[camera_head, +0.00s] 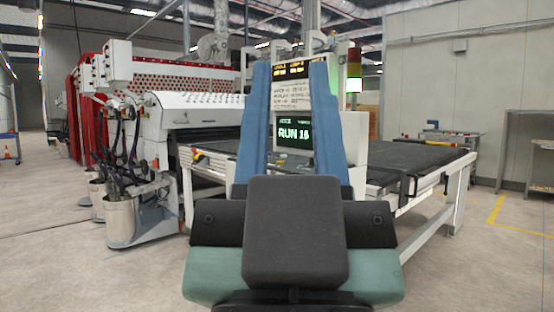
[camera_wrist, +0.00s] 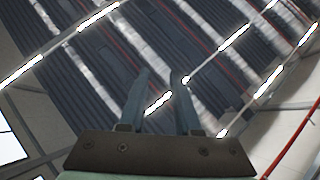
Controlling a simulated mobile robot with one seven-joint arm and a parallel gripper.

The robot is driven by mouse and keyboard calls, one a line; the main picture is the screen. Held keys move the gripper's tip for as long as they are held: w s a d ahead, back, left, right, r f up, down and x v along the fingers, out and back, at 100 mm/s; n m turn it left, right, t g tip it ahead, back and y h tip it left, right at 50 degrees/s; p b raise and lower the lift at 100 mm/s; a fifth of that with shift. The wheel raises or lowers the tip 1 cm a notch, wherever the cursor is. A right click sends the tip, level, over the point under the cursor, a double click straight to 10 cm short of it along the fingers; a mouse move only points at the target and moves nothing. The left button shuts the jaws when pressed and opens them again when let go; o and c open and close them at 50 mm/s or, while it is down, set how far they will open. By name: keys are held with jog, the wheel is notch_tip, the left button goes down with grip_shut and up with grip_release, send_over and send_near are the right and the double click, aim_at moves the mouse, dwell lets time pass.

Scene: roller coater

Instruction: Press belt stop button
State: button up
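The control panel (camera_head: 291,98) of the roller coater stands straight ahead in the head view. It has an amber text display (camera_head: 291,69) at the top and a dark screen (camera_head: 294,133) with green "RUN" text below. Small markings between them are too blurred to read, and I cannot pick out the belt stop button. My gripper (camera_head: 291,65) points up, its two blue fingers apart and empty, framing the panel in the picture and hiding its sides. In the wrist view my gripper (camera_wrist: 161,74) is also open, with only ceiling beyond it.
A dark conveyor belt (camera_head: 415,157) on a white frame extends right. A signal light (camera_head: 354,70) stands behind the panel. Open floor (camera_head: 480,265) lies at the right front.

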grip_shut()
dwell(1.4)
